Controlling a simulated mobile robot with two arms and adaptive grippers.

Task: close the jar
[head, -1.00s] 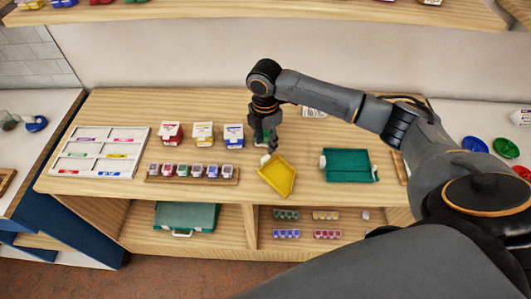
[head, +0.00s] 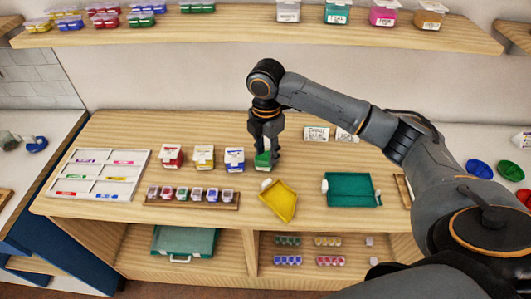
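A green jar (head: 263,161) stands on the wooden counter at the right end of a row of jars. My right gripper (head: 266,148) points straight down over it, with its fingers at the jar's top. The fingers hide the jar's top and lid, and I cannot tell whether they grip it. A red jar (head: 171,157), a yellow jar (head: 204,157) and a blue jar (head: 234,159) stand to its left, with white labelled tops. My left gripper is not in view.
A yellow tray (head: 278,201) lies just in front of the green jar, a teal tray (head: 350,190) to the right. A wooden rack (head: 192,202) of small jars and a white sectioned tray (head: 99,174) lie left. A shelf (head: 260,33) hangs above.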

